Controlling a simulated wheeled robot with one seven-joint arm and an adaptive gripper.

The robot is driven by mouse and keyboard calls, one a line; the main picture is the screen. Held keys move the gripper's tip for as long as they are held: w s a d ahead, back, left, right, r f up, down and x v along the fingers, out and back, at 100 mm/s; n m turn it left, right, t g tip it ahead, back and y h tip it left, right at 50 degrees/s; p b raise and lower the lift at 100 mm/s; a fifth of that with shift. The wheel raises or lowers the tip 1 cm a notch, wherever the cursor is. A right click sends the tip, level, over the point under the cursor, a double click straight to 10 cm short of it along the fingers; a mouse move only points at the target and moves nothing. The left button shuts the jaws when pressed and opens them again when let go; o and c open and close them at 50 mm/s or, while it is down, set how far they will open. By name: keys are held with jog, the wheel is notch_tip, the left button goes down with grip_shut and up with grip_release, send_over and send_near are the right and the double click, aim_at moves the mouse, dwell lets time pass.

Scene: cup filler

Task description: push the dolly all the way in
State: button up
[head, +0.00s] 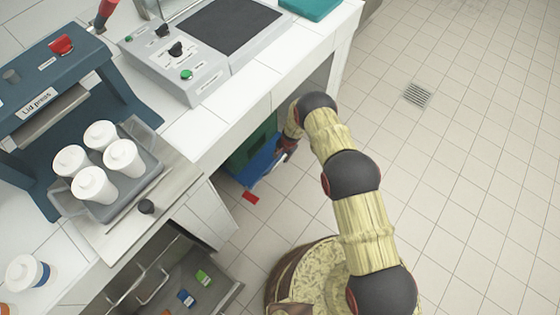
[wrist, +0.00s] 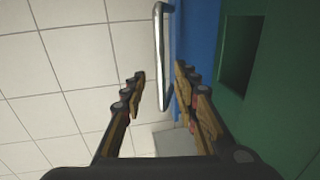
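The dolly (head: 262,163) is a low blue body under the counter, with a green crate (head: 240,158) at it. In the wrist view the blue side (wrist: 205,35) runs along the green wall (wrist: 270,110), which has a dark rectangular opening. A pale metal bar handle (wrist: 161,40) stands out on the blue side. My gripper (head: 289,146) reaches down beside the dolly at the counter's right part. In the wrist view my gripper (wrist: 161,76) is open, its fingers apart with the bar between them in the picture. I cannot tell whether they touch it.
A red marker (head: 250,198) lies on the tiled floor in front of the dolly. An open drawer (head: 175,280) juts out at the lower left. The counter (head: 245,108) overhangs the dolly. A tray of white cups (head: 150,190) stands on it. The floor to the right is clear.

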aim_at(280, 160)
jog(key=shift+w+a+f+b, duration=0.1)
jog(key=shift+f+b, duration=0.15)
jog(key=shift+f, duration=0.5)
jog(key=shift+w+a+f+b, duration=0.15)
jog(key=shift+f+b, duration=0.15)
jog(key=shift+f, duration=0.45)
jog(key=shift+w+a+f+b, duration=0.1)
jog(key=shift+f+b, duration=0.15)
jog(key=shift+f, duration=0.5)
jog(key=c, duration=0.7)
jog(key=shift+s, duration=0.1)
grip_shut()
